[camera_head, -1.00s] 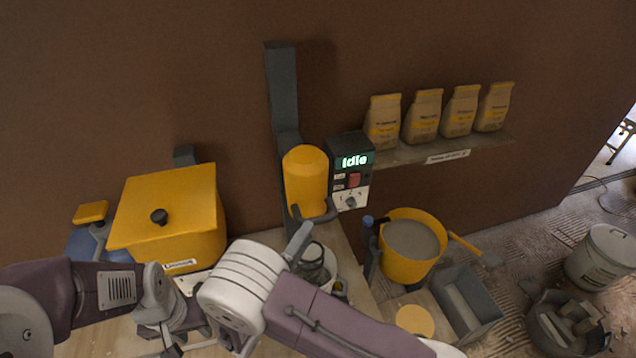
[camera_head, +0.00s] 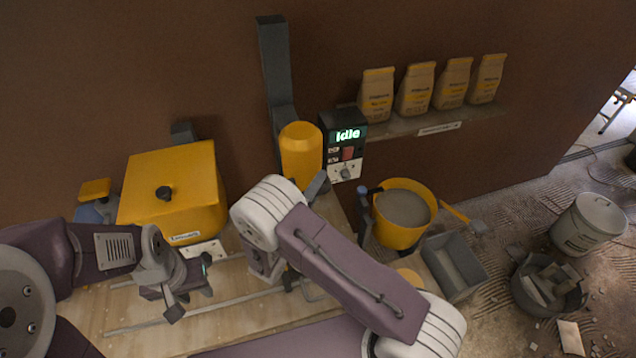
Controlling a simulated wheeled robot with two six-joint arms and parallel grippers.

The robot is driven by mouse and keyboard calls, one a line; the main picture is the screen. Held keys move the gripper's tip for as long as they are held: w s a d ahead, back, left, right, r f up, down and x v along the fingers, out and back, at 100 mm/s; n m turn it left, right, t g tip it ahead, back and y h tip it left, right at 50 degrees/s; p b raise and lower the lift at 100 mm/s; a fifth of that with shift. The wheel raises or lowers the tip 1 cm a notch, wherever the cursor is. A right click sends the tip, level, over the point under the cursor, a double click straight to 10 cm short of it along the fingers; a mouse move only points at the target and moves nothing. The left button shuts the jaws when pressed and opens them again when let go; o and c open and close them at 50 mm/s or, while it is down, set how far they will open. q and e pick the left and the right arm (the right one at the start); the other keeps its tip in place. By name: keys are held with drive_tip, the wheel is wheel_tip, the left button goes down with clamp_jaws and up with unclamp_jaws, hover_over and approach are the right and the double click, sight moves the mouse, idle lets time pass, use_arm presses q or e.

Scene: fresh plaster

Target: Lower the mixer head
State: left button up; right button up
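The mixer head (camera_head: 301,155) is a yellow rounded cylinder on a tall dark grey column (camera_head: 277,80) against the brown wall. A dark control box (camera_head: 343,145) beside it has a lit display reading "Idle", a red button and a knob. My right arm's white wrist covers the area just below the head, so the handle and mixer base are mostly hidden. A grey part of my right gripper (camera_head: 316,187) shows close below the head; whether it touches is unclear. My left gripper (camera_head: 190,302) is over the worktop at left, empty, its fingers apart.
A yellow lidded box (camera_head: 172,195) stands left of the mixer. A yellow bucket of grey mix (camera_head: 403,215) and a grey trough (camera_head: 454,266) are to the right. Several paper bags line the shelf (camera_head: 420,132).

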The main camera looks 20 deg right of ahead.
drive_tip(key=shift+w, duration=0.1)
clamp_jaws()
drive_tip(key=shift+r, duration=0.15)
